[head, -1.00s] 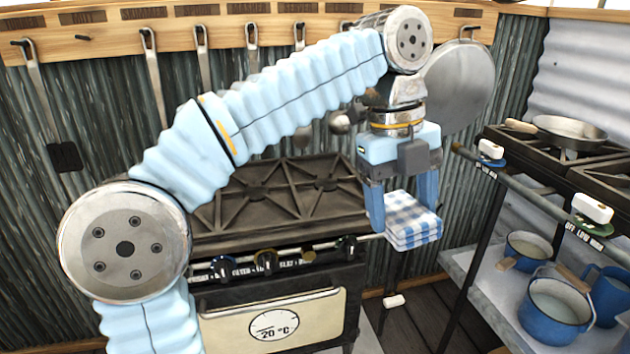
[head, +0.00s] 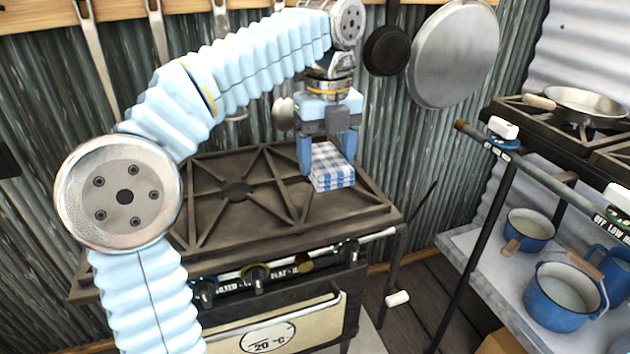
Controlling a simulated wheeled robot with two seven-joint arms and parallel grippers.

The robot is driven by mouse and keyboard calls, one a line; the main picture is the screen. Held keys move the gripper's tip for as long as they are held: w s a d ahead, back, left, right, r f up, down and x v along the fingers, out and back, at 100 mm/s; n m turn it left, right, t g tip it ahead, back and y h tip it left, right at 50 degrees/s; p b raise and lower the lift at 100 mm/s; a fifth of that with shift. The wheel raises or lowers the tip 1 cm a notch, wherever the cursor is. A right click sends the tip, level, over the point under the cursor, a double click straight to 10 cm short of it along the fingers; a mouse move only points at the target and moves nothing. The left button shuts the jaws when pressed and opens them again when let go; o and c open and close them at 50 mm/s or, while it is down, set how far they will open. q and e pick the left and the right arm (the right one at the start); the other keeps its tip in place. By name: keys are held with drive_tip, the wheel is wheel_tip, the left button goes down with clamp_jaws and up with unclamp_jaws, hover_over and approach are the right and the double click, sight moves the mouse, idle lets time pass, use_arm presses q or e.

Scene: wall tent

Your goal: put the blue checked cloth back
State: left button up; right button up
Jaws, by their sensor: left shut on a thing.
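The blue checked cloth (head: 331,167) is a small folded stack of blue and white checks. My left gripper (head: 328,160) points down and is shut on the cloth, with one blue finger on each side of it. In the head view the cloth appears over the right rear part of the black stove top (head: 236,212). I cannot tell whether the cloth touches the stove top or hangs just above it. My right gripper is not in view.
A dark pan (head: 387,50) and a large round lid (head: 454,55) hang on the corrugated wall. At right stands another stove with a frying pan (head: 578,103). Below it a shelf holds a blue pot (head: 562,297). A white object (head: 397,298) is near the floor.

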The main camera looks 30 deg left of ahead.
sight(320, 153)
use_arm(q)
drive_tip(key=a+f, duration=0.1)
drive_tip(key=w+a+f, duration=0.1)
drive_tip(key=f, duration=0.2)
drive_tip(key=a+f, duration=0.1)
drive_tip(key=f+b, duration=0.1)
drive_tip(key=shift+w+a+f, duration=0.15)
drive_tip(key=shift+w+f, duration=0.2)
drive_tip(key=shift+w, duration=0.05)
drive_tip(key=shift+f, duration=0.5)
drive_tip(key=o, duration=1.1)
wheel_tip(320, 153, up, 12)
drive_tip(key=shift+r+p, duration=0.1)
drive_tip(key=shift+p, duration=0.9)
